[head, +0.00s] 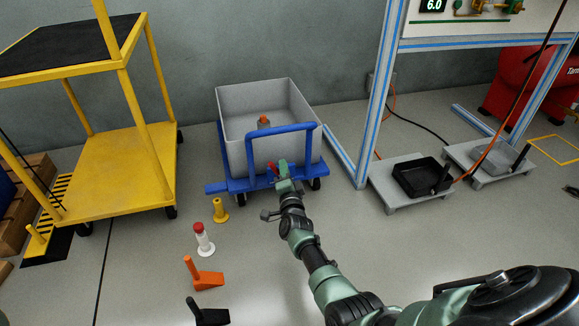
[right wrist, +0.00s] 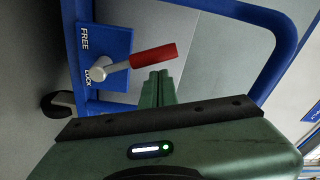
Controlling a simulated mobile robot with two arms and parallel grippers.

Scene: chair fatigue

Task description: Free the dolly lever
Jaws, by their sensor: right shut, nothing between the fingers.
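The blue dolly (head: 216,188) carries a grey bin (head: 235,133) and has a blue push bar. Its lever has a red handle (head: 271,168), small in the head view. In the right wrist view the red handle (right wrist: 153,55) sticks out from a grey pivot on a blue plate (right wrist: 112,44) marked FREE and LOCK. The pivot partly covers the LOCK side. My right gripper (head: 283,170) is shut and empty, just right of the lever. In the right wrist view its fingertips (right wrist: 159,78) sit just below the red handle; I cannot tell whether they touch. My left gripper is not in view.
A yellow cart (head: 115,165) stands at the left.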

